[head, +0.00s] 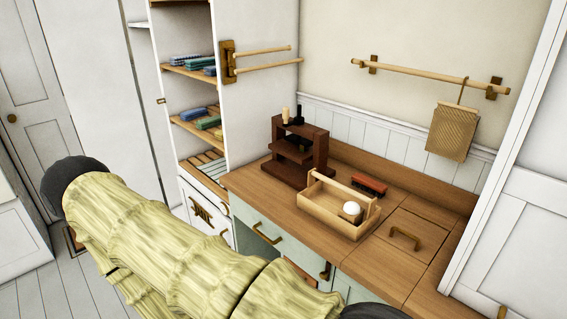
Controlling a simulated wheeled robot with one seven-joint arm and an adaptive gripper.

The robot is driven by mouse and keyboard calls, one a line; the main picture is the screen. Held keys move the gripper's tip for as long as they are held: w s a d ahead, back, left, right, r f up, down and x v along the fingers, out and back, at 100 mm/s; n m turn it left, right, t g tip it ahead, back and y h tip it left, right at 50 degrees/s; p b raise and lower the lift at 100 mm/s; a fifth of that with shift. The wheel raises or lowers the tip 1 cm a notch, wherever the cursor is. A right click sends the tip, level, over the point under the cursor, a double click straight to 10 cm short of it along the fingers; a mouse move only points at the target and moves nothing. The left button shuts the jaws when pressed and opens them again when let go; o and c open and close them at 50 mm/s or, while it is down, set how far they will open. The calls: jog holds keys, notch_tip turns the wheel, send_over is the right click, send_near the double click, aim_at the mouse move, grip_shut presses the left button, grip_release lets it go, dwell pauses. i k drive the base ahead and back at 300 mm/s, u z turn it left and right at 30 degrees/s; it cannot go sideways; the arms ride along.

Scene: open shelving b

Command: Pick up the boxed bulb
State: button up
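A white round bulb in a small tan box (351,213) sits inside a wooden carrier (323,206) with a round handle bar, on the wooden counter. It is at the carrier's right end, and the carrier's side hides its lower part. I take this to be the boxed bulb; it is small in the head view. My gripper is not in view. Only my yellowish arm shows, crossing the lower left and bottom of the picture, apart from the carrier.
A dark brown stepped rack (297,155) with small bottles stands left of the carrier. A red-brown brush (369,185) lies behind it. A hatch with a handle (405,238) lies at right. Open shelves (188,118) hold folded cloths. A woven board (452,133) hangs from a wall rail.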

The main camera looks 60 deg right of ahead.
aim_at(352, 211)
jog(key=u, duration=0.65)
jog(key=i, duration=1.6)
jog(key=z, duration=3.15)
